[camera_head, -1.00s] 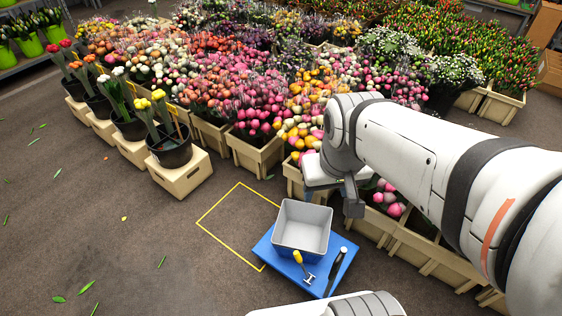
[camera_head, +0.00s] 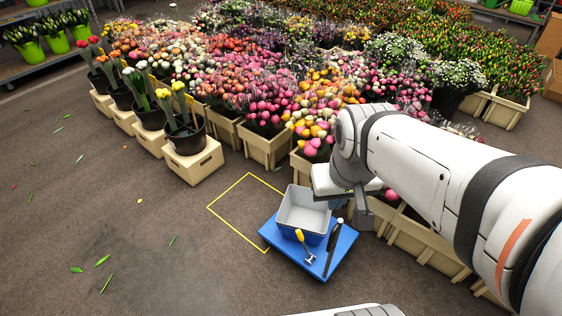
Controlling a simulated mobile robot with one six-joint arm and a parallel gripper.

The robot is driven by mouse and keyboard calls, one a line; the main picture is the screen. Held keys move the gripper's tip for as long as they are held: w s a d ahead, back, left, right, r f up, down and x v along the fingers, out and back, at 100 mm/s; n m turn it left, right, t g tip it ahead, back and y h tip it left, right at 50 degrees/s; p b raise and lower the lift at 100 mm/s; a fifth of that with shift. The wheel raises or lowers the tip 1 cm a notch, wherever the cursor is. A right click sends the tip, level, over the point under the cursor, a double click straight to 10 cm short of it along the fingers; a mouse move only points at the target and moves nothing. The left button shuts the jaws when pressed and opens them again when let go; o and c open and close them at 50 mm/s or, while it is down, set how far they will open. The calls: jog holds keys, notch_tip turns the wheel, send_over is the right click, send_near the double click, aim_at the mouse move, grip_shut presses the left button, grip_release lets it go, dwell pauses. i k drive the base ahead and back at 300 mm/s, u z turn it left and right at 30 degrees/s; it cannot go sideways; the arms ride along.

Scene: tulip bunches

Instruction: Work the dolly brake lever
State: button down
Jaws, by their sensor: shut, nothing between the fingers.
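The blue platform (camera_head: 275,244), which looks like the dolly, sits on the floor at lower centre. A grey bin (camera_head: 303,210) stands on it. At its front lie or stand a yellow-handled piece (camera_head: 299,235) with a metal end and a long dark piece (camera_head: 334,241) with a pale end. I cannot tell which of these, if either, is the brake lever. My gripper (camera_head: 362,212) is shut and empty, to the right of the bin and above the platform's right side. It seems to touch neither. My arm hides what is behind it.
A yellow floor outline (camera_head: 226,227) lies left of the platform, which overlaps its right side. Wooden crates of flowers (camera_head: 265,148) fill the back and right, close to my arm. A black bucket (camera_head: 186,137) stands on a box at left. The floor at front left is open, with scattered leaves.

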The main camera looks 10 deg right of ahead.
aim_at(300, 237)
jog(key=u, duration=2.3)
jog(key=k, duration=0.9)
jog(key=z, duration=1)
jog(key=i, duration=1)
